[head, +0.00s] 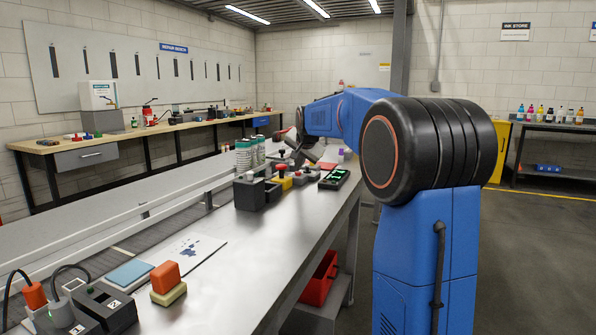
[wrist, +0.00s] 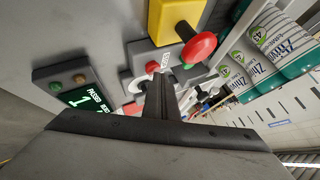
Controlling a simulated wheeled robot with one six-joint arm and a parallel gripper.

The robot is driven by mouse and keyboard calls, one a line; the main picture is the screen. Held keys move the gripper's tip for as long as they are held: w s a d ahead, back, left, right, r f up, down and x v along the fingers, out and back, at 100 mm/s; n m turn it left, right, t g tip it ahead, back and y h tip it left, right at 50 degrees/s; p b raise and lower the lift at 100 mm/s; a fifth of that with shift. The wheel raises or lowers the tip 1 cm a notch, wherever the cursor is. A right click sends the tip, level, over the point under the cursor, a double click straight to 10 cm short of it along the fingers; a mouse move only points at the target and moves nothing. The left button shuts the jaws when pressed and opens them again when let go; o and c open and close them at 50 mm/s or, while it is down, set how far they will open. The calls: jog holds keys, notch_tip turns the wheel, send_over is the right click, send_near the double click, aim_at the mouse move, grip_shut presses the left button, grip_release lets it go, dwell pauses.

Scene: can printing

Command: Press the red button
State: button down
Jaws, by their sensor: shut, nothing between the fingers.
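A red mushroom button (wrist: 198,47) on a yellow box (wrist: 172,20) is at the upper middle of the wrist view. It also shows on the bench in the head view (head: 282,169). Beside it is a grey box (wrist: 140,57) with a white label plate; a small red part (wrist: 160,66) shows there, partly hidden by my fingers. My gripper (wrist: 159,82) is shut and empty, its fingertips in front of this grey box and below the red mushroom button in the picture. I cannot tell whether the tips touch anything.
A counter box with a green display (wrist: 84,94) lies at the left of the wrist view. Several green-and-white cans (wrist: 276,45) stand close on the right. In the head view, a dark block (head: 250,193) stands before the controls; an orange-topped sponge (head: 166,277) lies on the near bench.

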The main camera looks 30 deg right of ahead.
aim_at(299, 174)
dwell(0.5)
jog(key=shift+r, duration=1.15)
jog(key=shift+r, duration=0.1)
notch_tip(299, 174, up, 5)
jog(key=shift+f, duration=0.1)
jog(key=shift+s, duration=0.1)
dwell(0.8)
